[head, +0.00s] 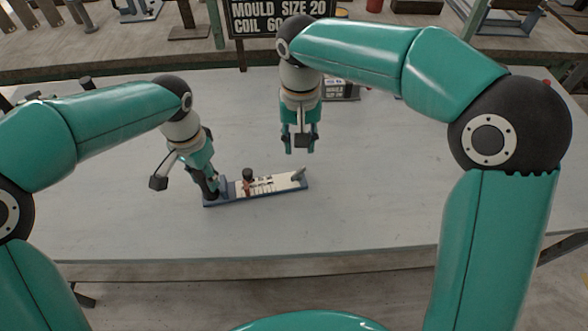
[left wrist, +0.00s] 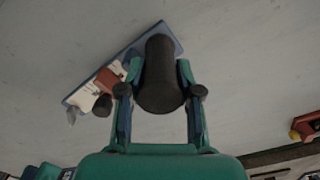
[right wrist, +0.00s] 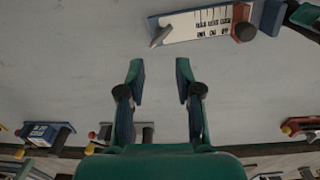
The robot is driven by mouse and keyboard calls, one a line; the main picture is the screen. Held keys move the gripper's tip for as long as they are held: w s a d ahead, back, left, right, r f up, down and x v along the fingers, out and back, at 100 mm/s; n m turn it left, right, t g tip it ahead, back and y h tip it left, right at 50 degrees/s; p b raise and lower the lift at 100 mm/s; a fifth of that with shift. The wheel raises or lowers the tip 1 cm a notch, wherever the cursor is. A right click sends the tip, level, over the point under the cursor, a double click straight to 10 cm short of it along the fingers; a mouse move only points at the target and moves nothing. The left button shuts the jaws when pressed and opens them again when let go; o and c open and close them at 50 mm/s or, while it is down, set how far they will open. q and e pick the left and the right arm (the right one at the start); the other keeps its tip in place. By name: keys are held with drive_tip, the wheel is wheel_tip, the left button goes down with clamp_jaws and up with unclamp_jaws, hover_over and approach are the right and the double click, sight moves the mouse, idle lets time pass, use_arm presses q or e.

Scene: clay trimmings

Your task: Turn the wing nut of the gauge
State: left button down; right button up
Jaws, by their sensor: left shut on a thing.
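The gauge (head: 279,184) is a long board with blue edges and a white marked face, lying on the grey table. A red slider (right wrist: 241,12) with a dark round knob (head: 247,174) sits on it. A small grey piece (right wrist: 160,37) stands at its far end from my left gripper. I cannot tell which part is the wing nut. My left gripper (head: 209,184) is shut on a thick black cylinder (left wrist: 160,75) at the gauge's left end. My right gripper (head: 301,147) is open and empty above the table, behind the gauge; the right wrist view shows its fingers apart.
A black sign (head: 270,16) with white lettering stands at the back. A small labelled block (head: 341,90) sits behind my right arm. Several tools and stands lie on the rear bench. The table around the gauge is clear to the right and in front.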

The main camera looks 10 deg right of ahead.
sight(296, 173)
drive_tip(key=f+n, duration=0.3)
drive_tip(key=n, duration=0.6)
drive_tip(key=f+n, duration=0.3)
drive_tip(key=n, duration=0.6)
drive_tip(key=f+n, duration=0.4)
drive_tip(key=n, duration=0.4)
drive_tip(key=shift+s+a+n, duration=0.15)
drive_tip(key=shift+a+n, duration=0.25)
clamp_jaws()
